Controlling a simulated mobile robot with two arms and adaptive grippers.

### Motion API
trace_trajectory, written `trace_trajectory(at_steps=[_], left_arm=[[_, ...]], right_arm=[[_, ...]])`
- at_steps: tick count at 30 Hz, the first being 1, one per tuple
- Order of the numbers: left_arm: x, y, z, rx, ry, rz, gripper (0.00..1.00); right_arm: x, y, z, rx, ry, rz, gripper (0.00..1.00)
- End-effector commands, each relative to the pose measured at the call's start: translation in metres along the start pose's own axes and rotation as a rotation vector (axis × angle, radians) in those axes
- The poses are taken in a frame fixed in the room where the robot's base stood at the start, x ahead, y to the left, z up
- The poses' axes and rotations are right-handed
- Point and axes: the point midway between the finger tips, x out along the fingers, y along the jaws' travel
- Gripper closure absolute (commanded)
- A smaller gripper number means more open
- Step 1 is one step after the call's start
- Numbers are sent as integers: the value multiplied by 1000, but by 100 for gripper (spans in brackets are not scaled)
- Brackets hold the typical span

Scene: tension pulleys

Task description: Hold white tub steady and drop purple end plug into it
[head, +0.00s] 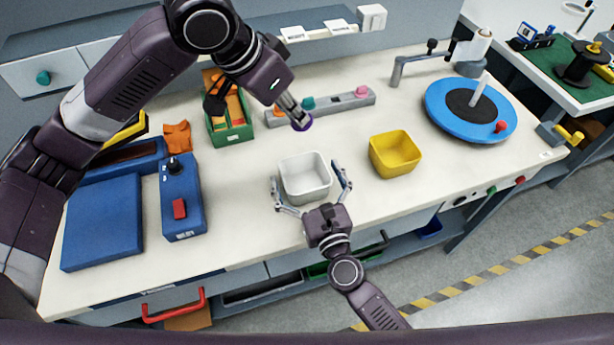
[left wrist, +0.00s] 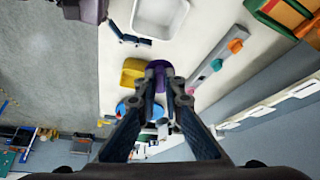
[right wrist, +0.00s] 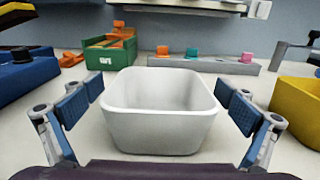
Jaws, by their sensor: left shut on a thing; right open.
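The white tub (head: 304,178) stands upright and looks empty on the bench. My right gripper (head: 313,187) is open around it, one finger on each side. In the right wrist view the tub (right wrist: 158,130) sits between the fingers, with a gap on both sides. My left gripper (head: 296,118) is shut on the purple end plug (head: 302,124) and holds it in the air behind the tub. In the left wrist view the plug (left wrist: 159,68) sits at the fingertips; the tub (left wrist: 160,14) is apart from it.
A yellow tub (head: 395,155) stands right of the white tub. A grey rail (head: 335,107) with coloured plugs lies behind. A green bin (head: 230,133) and a blue control box (head: 181,200) are to the left. A blue turntable (head: 440,105) stands at the right.

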Motion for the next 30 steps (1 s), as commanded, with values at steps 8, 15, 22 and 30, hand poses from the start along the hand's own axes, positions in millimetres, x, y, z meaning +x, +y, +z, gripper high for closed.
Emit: trace_trajectory(at_steps=[8, 15, 22, 30], left_arm=[[0, 0, 0, 0, 0, 0, 100], [0, 0, 0, 0, 0, 0, 100], [3, 0, 2, 0, 0, 0, 100], [20, 0, 11, -1, -1, 0, 100]], right_arm=[[0, 0, 0, -1, 0, 0, 14], [0, 0, 0, -1, 0, 0, 40], [0, 0, 0, -1, 0, 0, 47], [0, 0, 0, -1, 0, 0, 47]])
